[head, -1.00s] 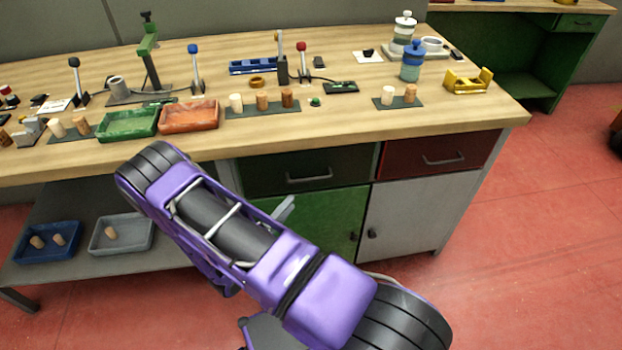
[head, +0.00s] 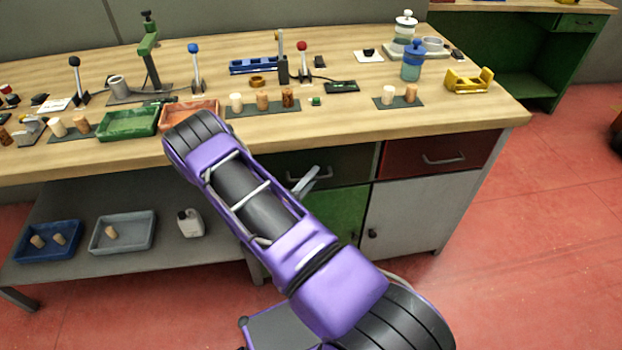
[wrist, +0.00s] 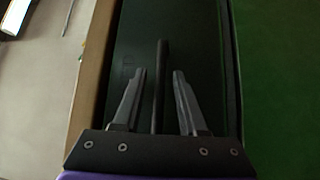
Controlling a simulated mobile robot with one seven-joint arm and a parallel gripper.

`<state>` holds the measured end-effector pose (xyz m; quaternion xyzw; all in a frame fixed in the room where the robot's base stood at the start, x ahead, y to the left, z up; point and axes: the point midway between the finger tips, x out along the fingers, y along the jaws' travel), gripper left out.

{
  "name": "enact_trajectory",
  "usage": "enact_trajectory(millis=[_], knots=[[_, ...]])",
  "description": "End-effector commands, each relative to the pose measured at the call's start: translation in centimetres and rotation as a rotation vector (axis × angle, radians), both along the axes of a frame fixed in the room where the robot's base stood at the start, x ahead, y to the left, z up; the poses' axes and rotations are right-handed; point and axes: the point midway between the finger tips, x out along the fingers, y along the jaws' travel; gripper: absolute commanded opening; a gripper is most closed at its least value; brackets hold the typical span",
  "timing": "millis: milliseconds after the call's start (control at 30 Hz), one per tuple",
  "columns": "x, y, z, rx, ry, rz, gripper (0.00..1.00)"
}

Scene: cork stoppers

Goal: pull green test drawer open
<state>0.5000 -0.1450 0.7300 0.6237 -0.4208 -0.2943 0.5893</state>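The dark green drawer (head: 350,161) sits under the worktop, left of the dark red drawer, and looks shut. Its bar handle (head: 323,174) is partly behind my gripper (head: 305,182) in the head view. In the wrist view the drawer's dark front (wrist: 205,50) fills the middle. The handle (wrist: 160,60) runs lengthwise between the two fingers of my gripper (wrist: 159,76). The fingers are open, one on each side of the handle, with a gap on both sides. My arm hides the drawer's left part in the head view.
The wooden worktop edge (head: 450,131) overhangs just above the drawer. A green cabinet door (head: 345,212) is below it. The red drawer (head: 420,158) and a grey door (head: 410,205) are to the right. Red floor in front is clear.

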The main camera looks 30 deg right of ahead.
Motion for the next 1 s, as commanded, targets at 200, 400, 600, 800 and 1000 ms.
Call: enact_trajectory(millis=[200,400,600,800,1000], knots=[[-0.01,0.04,0.00,0.000,0.000,0.000,0.00],[-0.01,0.05,-0.01,0.000,0.000,0.000,0.00],[-0.01,0.05,0.01,0.000,0.000,0.000,0.00],[-0.01,0.06,0.00,0.000,0.000,0.000,0.00],[-0.01,0.06,0.00,0.000,0.000,0.000,0.00]])
